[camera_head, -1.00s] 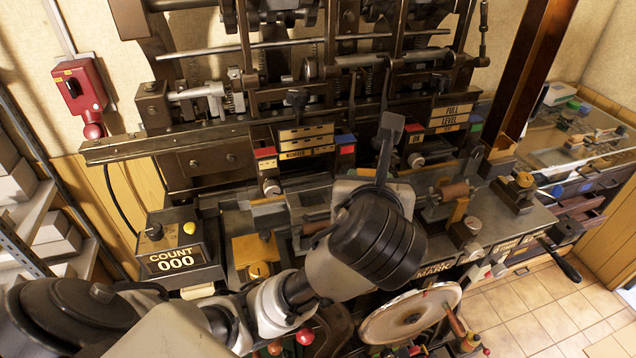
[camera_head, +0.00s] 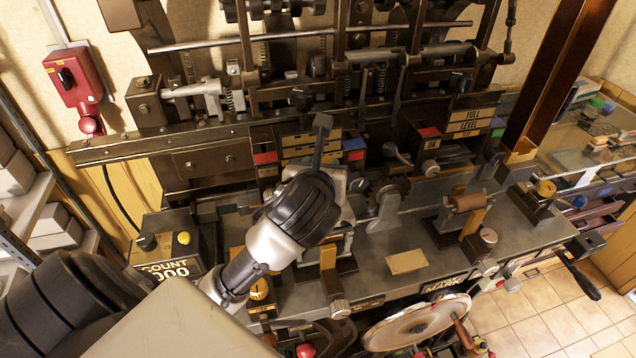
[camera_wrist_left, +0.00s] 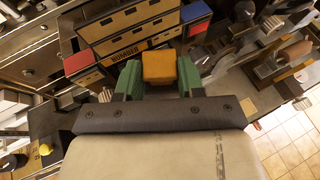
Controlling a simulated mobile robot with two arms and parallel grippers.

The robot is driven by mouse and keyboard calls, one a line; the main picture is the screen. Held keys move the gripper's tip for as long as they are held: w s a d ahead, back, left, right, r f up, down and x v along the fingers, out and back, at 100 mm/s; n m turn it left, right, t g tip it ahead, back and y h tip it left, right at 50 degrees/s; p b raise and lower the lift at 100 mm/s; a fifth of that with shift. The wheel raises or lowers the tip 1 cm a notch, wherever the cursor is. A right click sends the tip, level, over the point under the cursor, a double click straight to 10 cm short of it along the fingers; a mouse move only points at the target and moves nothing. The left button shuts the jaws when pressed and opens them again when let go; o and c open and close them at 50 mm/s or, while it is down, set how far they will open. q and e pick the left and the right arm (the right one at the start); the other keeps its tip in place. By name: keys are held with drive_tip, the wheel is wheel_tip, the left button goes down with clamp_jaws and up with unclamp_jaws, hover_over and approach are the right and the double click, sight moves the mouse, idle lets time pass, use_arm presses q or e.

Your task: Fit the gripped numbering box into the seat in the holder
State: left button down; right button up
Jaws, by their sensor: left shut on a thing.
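My left gripper (camera_wrist_left: 159,78) is shut on a small orange-yellow block, the numbering box (camera_wrist_left: 159,67), held between its two green fingers in the left wrist view. In that view the block is just in front of a dark unit labelled NUMBER (camera_wrist_left: 124,52), with tan strips and red and blue ends. In the head view the same NUMBER unit (camera_head: 307,153) is behind my left wrist, which hides the fingers and the box. I cannot make out the holder's seat. My right gripper is not in view.
A counter box (camera_head: 165,268) stands at the left. A machine bench (camera_head: 385,245) runs rightward with a tan plate (camera_head: 407,262), a copper-coloured roller (camera_head: 467,202) and several knobs. A round disc (camera_head: 415,322) is below its front edge. A lever (camera_head: 398,155) hangs right of the NUMBER unit.

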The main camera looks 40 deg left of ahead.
use_arm(q)
drive_tip(key=shift+w+a+f, duration=0.1)
drive_tip(key=shift+a, duration=0.15)
drive_tip(key=shift+f, duration=0.35)
wheel_tip(320, 180, down, 2)
drive_tip(key=shift+d+f+p, duration=0.1)
drive_tip(key=shift+f+p, duration=0.05)
drive_tip(key=shift+p, duration=0.15)
drive_tip(key=shift+f, duration=0.5)
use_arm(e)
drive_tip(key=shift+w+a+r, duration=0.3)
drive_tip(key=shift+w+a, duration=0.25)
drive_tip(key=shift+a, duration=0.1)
use_arm(q)
drive_tip(key=shift+f, duration=0.6)
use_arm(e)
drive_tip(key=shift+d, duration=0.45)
use_arm(q)
drive_tip(key=c, duration=0.7)
unclamp_jaws()
drive_tip(key=shift+r, duration=0.1)
